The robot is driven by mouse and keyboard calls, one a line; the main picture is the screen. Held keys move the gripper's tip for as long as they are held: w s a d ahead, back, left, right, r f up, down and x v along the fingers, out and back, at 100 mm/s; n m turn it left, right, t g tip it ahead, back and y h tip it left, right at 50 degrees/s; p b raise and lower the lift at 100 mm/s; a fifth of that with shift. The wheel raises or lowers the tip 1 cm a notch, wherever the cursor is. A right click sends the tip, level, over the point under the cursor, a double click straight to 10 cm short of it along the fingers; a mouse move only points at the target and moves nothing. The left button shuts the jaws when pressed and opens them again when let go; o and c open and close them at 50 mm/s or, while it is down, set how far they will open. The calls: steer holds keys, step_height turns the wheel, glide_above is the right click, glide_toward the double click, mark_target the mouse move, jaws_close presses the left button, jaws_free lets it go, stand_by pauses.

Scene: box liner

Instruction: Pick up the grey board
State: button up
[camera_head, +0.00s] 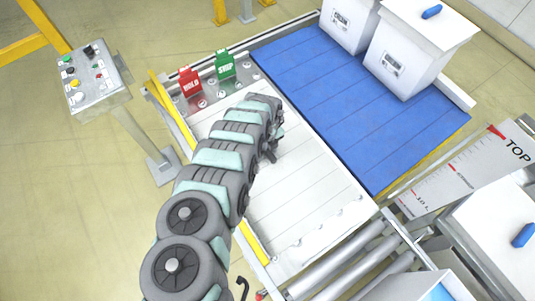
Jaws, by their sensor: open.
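A light grey board (458,176) with "TOP" lettering, red marks and ruler-like scale lines lies at the right, beside the white boxes and rollers. Its right end runs out near the picture's edge. My gripper (270,155) is over the white slatted surface (310,190) in the middle, well to the left of the board. It is open, small in the picture and partly hidden by my arm. No board is seen in it.
Two white lidded boxes (408,60) stand on the blue belt (345,95). Another white box (495,240) is at the lower right. Metal rollers (345,265) lie at the bottom. A red "HOLD" sign (190,82), green "SHIP" sign (225,66) and control panel (92,78) stand left.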

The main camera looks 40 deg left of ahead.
steer(key=shift+c, duration=0.3)
jaws_close()
stand_by(1.1)
